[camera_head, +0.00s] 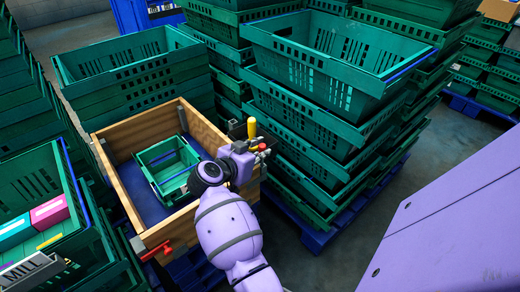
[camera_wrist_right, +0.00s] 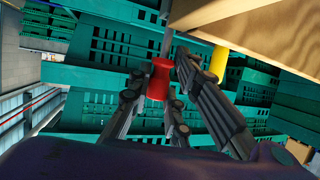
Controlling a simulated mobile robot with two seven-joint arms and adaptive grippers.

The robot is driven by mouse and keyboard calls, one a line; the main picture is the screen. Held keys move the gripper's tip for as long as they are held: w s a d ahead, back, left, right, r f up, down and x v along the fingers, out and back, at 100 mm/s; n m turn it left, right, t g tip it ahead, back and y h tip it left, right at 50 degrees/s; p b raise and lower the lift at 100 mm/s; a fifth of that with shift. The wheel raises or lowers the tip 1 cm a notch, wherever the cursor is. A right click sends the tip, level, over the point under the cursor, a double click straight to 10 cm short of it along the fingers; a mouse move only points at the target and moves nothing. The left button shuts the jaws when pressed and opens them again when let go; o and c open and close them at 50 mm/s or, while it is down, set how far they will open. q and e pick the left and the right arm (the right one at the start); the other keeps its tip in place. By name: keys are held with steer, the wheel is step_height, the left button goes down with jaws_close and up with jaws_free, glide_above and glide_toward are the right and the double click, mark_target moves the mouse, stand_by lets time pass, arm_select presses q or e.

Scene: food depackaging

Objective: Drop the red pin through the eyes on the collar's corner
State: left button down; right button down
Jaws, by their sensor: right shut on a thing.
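The wooden collar (camera_head: 120,195) stands around a blue base, with metal fittings at its corners. My right gripper (camera_head: 262,148) is at the collar's right-hand corner. In the right wrist view its fingers (camera_wrist_right: 160,88) are shut on the red pin (camera_wrist_right: 158,78), gripping its thick red head; a grey shank runs up from it in the picture. A little of the red also shows in the head view (camera_head: 262,147). Whether the shank is in the corner's eyes cannot be told. My left gripper is not in view.
A yellow upright piece (camera_head: 251,127) stands close by my right gripper. A small green crate (camera_head: 168,165) sits inside the collar. A red piece (camera_head: 155,250) is at the near-left corner. Tall green crate stacks (camera_head: 320,110) crowd the right; grey floor shows beyond.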

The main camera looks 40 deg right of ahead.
steer(key=c, duration=1.6)
jaws_free()
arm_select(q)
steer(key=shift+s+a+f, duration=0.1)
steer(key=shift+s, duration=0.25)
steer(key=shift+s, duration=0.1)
